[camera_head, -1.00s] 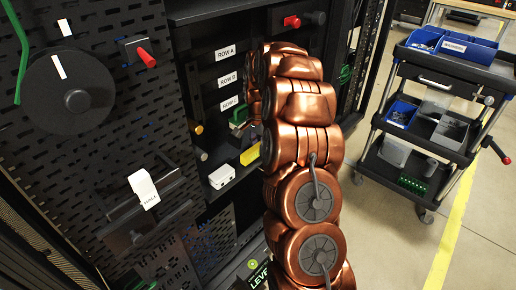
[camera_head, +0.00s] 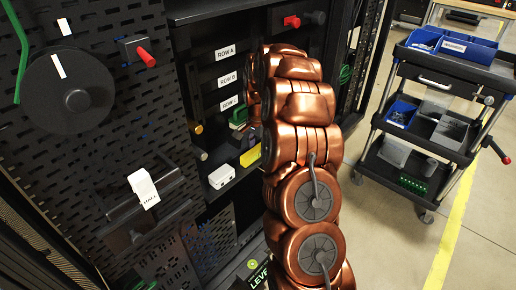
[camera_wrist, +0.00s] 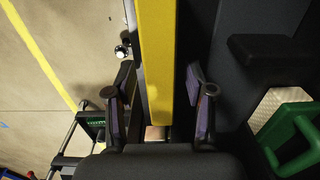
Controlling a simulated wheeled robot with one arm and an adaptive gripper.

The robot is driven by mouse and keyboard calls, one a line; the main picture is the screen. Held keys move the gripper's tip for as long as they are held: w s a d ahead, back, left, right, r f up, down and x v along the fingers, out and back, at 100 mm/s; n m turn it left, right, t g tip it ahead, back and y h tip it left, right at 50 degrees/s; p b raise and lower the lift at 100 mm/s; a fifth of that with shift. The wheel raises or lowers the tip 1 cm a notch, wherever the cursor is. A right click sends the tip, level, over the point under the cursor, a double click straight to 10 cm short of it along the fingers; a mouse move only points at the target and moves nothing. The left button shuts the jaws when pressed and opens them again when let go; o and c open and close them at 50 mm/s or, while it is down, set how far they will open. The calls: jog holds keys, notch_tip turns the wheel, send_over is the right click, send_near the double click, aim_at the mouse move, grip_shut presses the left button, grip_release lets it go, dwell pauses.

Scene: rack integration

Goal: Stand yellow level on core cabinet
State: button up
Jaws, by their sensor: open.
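The yellow level (camera_wrist: 157,50) is a long yellow bar running down the middle of the wrist view. My gripper (camera_wrist: 160,68) is open, with one finger on each side of the bar; a gap shows at the right finger, and contact on the left is unclear. In the head view, the yellow level (camera_head: 250,155) shows as a short yellow piece on a dark shelf, partly behind my copper-coloured arm. I cannot tell which surface is the core cabinet.
A white box (camera_head: 221,177) sits left of the yellow piece, and a green item (camera_head: 239,116) is above it. A green-handled item (camera_wrist: 297,140) is at the right in the wrist view. A cart (camera_head: 435,105) with blue bins stands right, beside open floor.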

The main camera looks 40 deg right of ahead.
aim_at(258, 147)
jog(key=shift+r, duration=0.15)
notch_tip(258, 147, up, 7)
jog(key=shift+p, duration=0.3)
jog(key=shift+a+r, duration=0.1)
jog(key=shift+r, duration=0.2)
jog(key=shift+s+a+r, duration=0.1)
jog(key=shift+a, duration=0.1)
jog(key=s+a+r+n+g, duration=0.1)
jog(key=s+a+r+n, duration=0.25)
jog(key=s+a, duration=0.4)
jog(key=s+a+r+n, duration=0.2)
jog(key=s+a+n, duration=0.3)
jog(key=a, duration=0.4)
jog(key=s+a+f+n, duration=0.1)
jog(key=s+a+n, duration=0.2)
jog(key=s, duration=0.9)
jog(key=s+a+f+n+g, duration=0.1)
jog(key=s+a+n, duration=0.3)
jog(key=s, duration=0.8)
jog(key=shift+s+a+f+g, duration=0.15)
jog(key=shift+a+g, duration=0.15)
jog(key=shift+a, duration=0.2)
